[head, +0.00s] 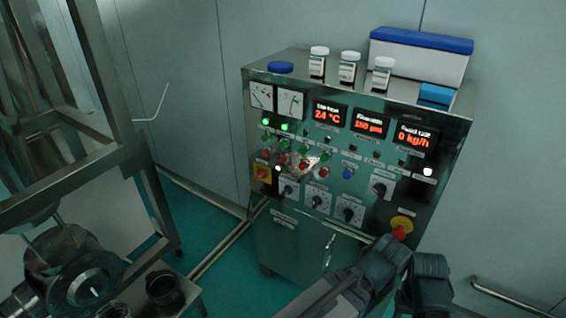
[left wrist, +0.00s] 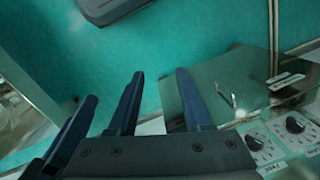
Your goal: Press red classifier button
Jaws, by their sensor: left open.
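The control cabinet (head: 300,235) stands against the wall in the head view. Its front carries a row of red buttons, at left (head: 283,158), middle (head: 303,166) and right (head: 324,172), below a row of green ones. Their labels are too small to read, so I cannot tell which is the classifier's. In the left wrist view my left gripper (left wrist: 158,76) is open and empty, with the cabinet's lower door (left wrist: 222,90) and knobs (left wrist: 295,122) beyond it. It touches no button. In the head view my dark arm parts cover the cabinet's lower right; no fingertips are clear there.
A red emergency stop on a yellow base (head: 401,227) sits low right on the panel. Dials, a blue button (head: 349,173) and a yellow switch (head: 262,173) are near the red buttons. Bottles (head: 348,68) and a box (head: 418,58) stand on top. A metal frame (head: 110,110) is at left.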

